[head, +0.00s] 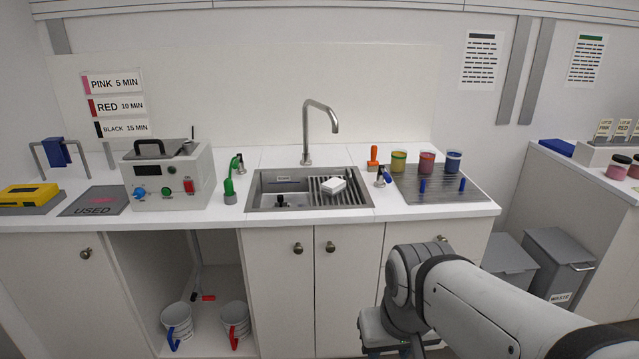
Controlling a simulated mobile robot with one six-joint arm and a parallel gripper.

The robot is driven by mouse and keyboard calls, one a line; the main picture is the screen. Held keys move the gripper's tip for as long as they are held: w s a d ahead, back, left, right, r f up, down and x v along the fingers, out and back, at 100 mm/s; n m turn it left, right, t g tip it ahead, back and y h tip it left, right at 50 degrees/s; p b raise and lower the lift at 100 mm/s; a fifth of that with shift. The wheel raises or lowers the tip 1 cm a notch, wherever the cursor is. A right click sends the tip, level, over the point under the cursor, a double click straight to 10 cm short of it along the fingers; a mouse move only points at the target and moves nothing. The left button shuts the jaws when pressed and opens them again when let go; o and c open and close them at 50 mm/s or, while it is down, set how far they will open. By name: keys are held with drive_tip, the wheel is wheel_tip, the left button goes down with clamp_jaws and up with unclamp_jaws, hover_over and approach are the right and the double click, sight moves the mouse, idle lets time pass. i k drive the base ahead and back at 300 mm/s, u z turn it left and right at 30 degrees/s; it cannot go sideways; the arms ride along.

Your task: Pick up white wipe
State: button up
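A small white block-shaped thing (333,186), which looks like the folded white wipe, lies on the ribbed rack at the right side of the sink (262,203). Its top and front show, and nothing covers it. My arm comes in from the lower right and bends down in front of the cabinet doors, well below and to the right of the sink. The fingers of my gripper do not show, so its opening and anything in it are hidden. The arm is apart from the white thing.
A tall tap (308,130) rises behind the sink. A green-handled tool (229,190) stands to the left and an orange-handled one (373,158) to the right. Several jars stand on the ribbed drainboard (440,183). A control box (168,178) stands further left. Bins (558,262) stand lower right.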

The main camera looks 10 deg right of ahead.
sight(334, 186)
drive_tip(key=z, duration=0.05)
drive_tip(key=i, duration=1)
drive_tip(key=z, duration=2.9)
drive_tip(key=k, duration=1.2)
drive_tip(key=u, duration=1.5)
